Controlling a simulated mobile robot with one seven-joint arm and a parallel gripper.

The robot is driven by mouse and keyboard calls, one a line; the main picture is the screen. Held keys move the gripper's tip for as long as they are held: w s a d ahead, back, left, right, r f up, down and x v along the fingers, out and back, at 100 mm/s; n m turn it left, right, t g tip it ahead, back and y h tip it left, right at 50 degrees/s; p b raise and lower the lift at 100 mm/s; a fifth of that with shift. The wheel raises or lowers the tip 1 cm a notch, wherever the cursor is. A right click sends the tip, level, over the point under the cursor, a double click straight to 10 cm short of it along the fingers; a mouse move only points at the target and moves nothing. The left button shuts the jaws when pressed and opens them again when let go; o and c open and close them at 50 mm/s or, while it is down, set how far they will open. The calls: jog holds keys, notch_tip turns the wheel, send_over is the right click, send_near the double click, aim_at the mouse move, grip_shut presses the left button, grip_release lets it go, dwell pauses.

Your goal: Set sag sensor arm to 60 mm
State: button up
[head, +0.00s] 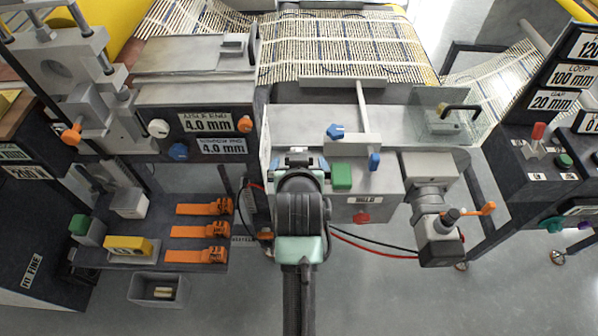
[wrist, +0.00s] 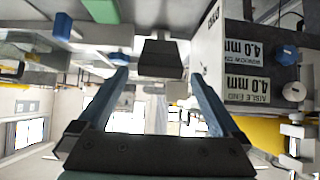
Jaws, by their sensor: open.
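My gripper (head: 297,158) is at the front of the central machine, left of a green block (head: 342,176); my own arm hides much of it in the head view. In the wrist view my gripper (wrist: 158,74) shows two blue-grey fingers spread apart. A dark block (wrist: 161,56) appears between and beyond the fingertips; I cannot tell whether they touch it. No part is clearly labelled as the sag sensor arm. A display at the right reads LOOP 100 mm (head: 571,76), with GAP 20 mm (head: 553,100) below it.
Blue knobs (head: 335,131) and a red knob (head: 362,217) are on the central machine. An orange-tipped handle (head: 487,209) projects at its right. The left machine carries two 4.0 mm labels (head: 211,122). Orange tools (head: 205,209) lie on a lower shelf. Red and black cables hang below.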

jog(key=v, duration=0.8)
jog(key=shift+s+r, duration=0.25)
jog(key=shift+r, duration=0.1)
jog(key=w+r+t, duration=0.2)
jog(key=r+t, duration=0.2)
jog(key=r, duration=0.8)
jog(key=w+r+t, duration=0.2)
jog(key=r+t, duration=0.2)
jog(key=r, duration=0.8)
jog(key=s+r+t, duration=0.4)
jog(key=s+r, duration=0.2)
jog(key=r, duration=0.7)
jog(key=s+r+t, duration=0.5)
jog(key=s+r, duration=0.1)
jog(key=r, duration=0.7)
notch_tip(320, 180, down, 54)
jog(key=b, duration=5.4)
jog(key=shift+r, duration=0.25)
